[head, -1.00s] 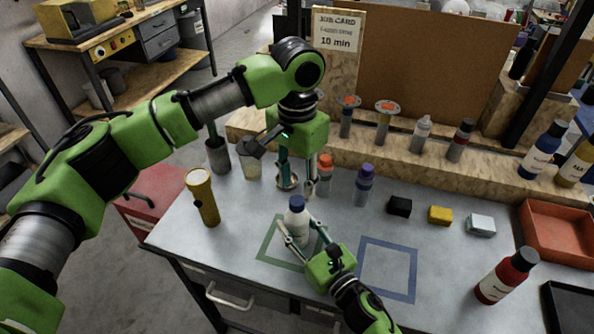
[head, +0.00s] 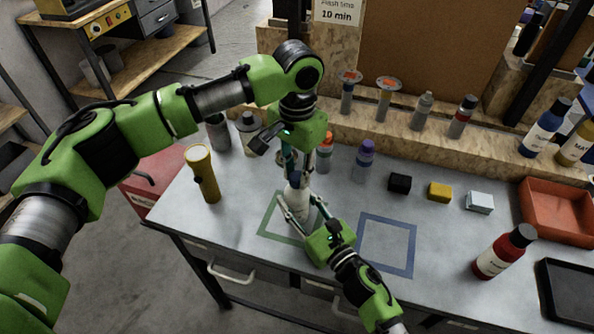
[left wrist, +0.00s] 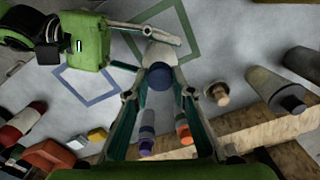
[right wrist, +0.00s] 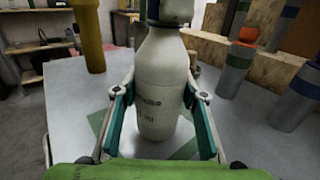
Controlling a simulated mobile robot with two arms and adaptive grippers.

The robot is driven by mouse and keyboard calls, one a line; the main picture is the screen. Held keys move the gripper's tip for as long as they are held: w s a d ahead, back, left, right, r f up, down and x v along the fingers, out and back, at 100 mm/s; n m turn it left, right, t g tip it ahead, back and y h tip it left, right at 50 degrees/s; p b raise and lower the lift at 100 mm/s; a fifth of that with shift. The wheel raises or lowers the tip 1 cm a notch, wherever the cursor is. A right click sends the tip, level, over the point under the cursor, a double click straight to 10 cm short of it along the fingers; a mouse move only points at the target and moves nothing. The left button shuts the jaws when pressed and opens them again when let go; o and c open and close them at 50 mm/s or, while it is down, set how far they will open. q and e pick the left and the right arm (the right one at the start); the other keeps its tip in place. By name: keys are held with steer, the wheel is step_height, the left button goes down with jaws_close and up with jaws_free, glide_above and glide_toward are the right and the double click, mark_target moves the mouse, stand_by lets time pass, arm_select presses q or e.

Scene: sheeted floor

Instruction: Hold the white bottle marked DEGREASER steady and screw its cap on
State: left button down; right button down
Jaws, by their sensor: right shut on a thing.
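The white bottle (head: 297,207) stands upright within the green square outline on the bench; its printed label also shows in the right wrist view (right wrist: 158,95). Its dark blue cap (left wrist: 158,77) sits on top; how far it is threaded I cannot tell. My right gripper (head: 298,214) is shut on the bottle's body from the front, a finger on each side. My left gripper (left wrist: 160,84) points down from above, its fingers open on either side of the cap, with a narrow gap visible. In the right wrist view the left fingers hide the bottle's top.
A yellow torch (head: 202,173) stands left of the bottle. A purple-capped bottle (head: 363,160) and an orange-capped bottle (head: 325,155) stand behind it. A blue square outline (head: 387,245) to the right is empty. Small blocks (head: 439,192), a red bottle (head: 504,252) and trays (head: 558,212) lie further right.

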arm_select(q)
steer(key=m, duration=0.5)
steer(key=c, duration=1.8)
jaws_free()
steer(key=shift+o, duration=0.2)
steer(key=shift+r, duration=0.1)
steer(key=shift+r, duration=2.2)
steer(key=shift+c, duration=0.3)
